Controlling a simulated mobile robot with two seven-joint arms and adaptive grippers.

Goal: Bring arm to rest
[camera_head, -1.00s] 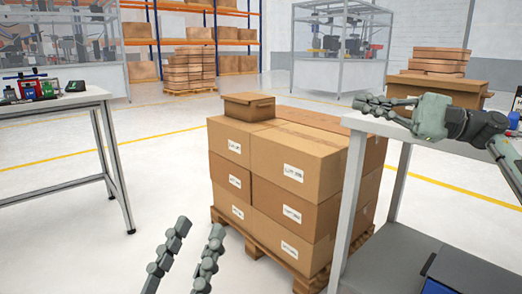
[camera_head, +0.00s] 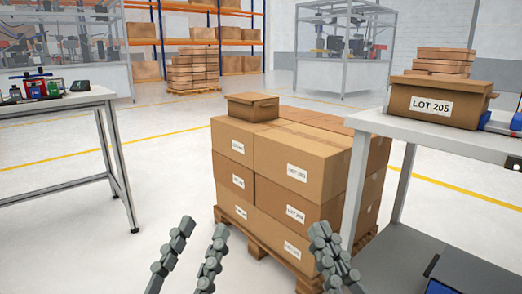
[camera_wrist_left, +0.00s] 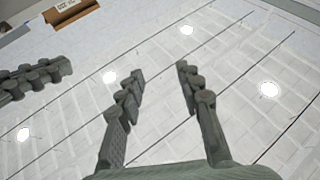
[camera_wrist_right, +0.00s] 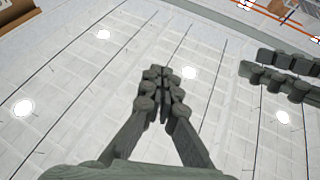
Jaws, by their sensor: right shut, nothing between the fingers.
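My left gripper (camera_head: 201,232) shows at the bottom of the head view, its two fingers apart and nothing between them. In the left wrist view its fingers (camera_wrist_left: 161,82) also stand open and empty. My right gripper (camera_head: 319,226) is at the bottom middle of the head view, to the right of the left one, in front of the carton stack. In the right wrist view its fingertips (camera_wrist_right: 160,72) meet, shut on nothing. Both grippers point upward, with the ceiling behind them in the wrist views.
Stacked cartons (camera_head: 284,165) on a wooden pallet (camera_head: 257,240) stand ahead. A table (camera_head: 378,123) at the right bears a box marked LOT 205 (camera_head: 436,105). A workbench (camera_head: 55,105) with small devices stands at the left. Open floor (camera_head: 165,185) lies between workbench and pallet.

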